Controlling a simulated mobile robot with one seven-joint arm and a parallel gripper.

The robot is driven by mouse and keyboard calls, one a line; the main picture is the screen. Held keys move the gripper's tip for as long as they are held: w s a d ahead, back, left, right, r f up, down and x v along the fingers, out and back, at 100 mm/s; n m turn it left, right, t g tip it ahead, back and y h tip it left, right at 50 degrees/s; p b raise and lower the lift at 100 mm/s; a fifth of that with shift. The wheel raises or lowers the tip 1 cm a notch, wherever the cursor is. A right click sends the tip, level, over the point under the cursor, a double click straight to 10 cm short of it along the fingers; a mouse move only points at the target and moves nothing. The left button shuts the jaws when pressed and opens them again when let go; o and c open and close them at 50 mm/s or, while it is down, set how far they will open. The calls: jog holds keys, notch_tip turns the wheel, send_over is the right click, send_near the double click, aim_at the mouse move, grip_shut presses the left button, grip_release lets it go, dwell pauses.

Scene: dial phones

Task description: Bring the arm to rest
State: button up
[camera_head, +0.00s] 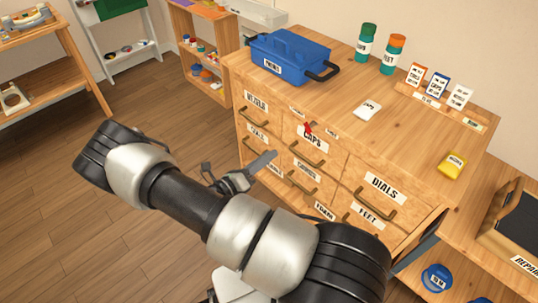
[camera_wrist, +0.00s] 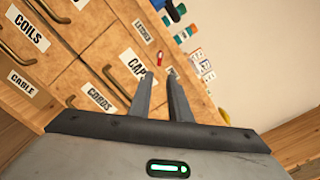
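My arm reaches across the middle of the head view, in front of a wooden drawer cabinet (camera_head: 345,165). My gripper (camera_head: 274,155) is in front of the drawer fronts, near the drawer labelled CAPS (camera_head: 313,140). In the wrist view my gripper's two fingers (camera_wrist: 160,73) point toward the CAPS label (camera_wrist: 133,64), with a narrow gap between them. Nothing shows between the fingers, so it is open and empty. I cannot tell how far the fingertips are from the drawer front.
On the cabinet top stand a blue toolbox (camera_head: 290,57), green (camera_head: 366,42) and orange-capped (camera_head: 393,54) bottles, a white card (camera_head: 367,109) and a yellow item (camera_head: 453,165). A small red item (camera_head: 308,128) is above the CAPS label. Floor (camera_head: 60,215) at left is clear.

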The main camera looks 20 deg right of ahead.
dwell(0.3)
jog(key=s+a+r+m+y, duration=0.3)
jog(key=s+r+m+y, duration=0.3)
jog(key=r+m, duration=0.45)
jog(key=s+a+r+m+g+y, duration=0.1)
jog(key=s+a+r+m+y, duration=0.5)
jog(key=r+m, duration=0.5)
jog(key=s+a+r+m+y, duration=0.1)
jog(key=s+r+m+y, duration=0.55)
jog(key=r, duration=0.65)
notch_tip(320, 180, up, 17)
jog(key=m+h+p, duration=0.1)
jog(key=m+p, duration=0.2)
jog(key=p, duration=1.4)
jog(key=shift+s+a, duration=0.2)
jog(key=shift+s, duration=0.15)
